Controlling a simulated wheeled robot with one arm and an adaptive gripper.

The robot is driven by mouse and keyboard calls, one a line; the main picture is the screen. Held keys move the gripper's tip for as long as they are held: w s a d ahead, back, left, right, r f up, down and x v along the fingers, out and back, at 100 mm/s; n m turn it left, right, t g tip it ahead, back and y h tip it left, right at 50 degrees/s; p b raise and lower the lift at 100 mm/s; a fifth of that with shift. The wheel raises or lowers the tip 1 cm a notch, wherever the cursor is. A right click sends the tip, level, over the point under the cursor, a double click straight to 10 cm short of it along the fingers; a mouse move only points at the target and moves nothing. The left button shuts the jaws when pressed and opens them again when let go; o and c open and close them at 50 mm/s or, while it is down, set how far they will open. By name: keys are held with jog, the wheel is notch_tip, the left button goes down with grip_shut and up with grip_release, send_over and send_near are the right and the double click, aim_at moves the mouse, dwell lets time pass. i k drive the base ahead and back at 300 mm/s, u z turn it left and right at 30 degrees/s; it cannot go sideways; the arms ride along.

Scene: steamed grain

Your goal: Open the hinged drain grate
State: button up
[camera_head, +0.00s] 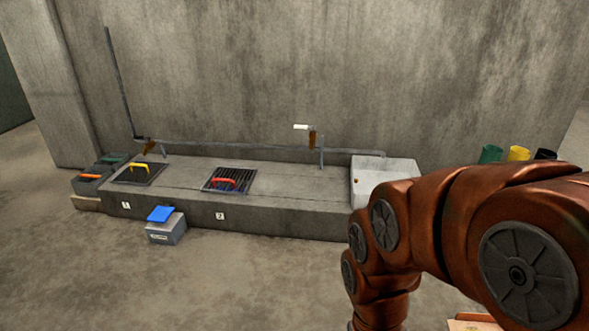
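A dark barred grate (241,178) lies in the top of the low concrete bench, above the label "2". A red handle (223,183) sits on its front left part, with some blue showing beside it. A second dark panel (133,177) with a yellow handle (140,166) lies above the label "1". Both look flat and closed at this distance; I cannot make out the hinges. My copper-coloured arm fills the lower right, well apart from both. My gripper does not show in this view.
A grey box with a blue lid (160,213) stands on the floor before the concrete bench (290,200). A white basin (388,168) is at its right end. Crates (92,183) stand left, several coloured cylinders (518,153) right. Pipes run along the wall.

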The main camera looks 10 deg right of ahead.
aim_at(234, 185)
jog(key=z, duration=0.45)
jog(key=i, duration=2.15)
jog(key=u, duration=2.15)
jog(key=i, duration=1.05)
jog(key=u, duration=0.05)
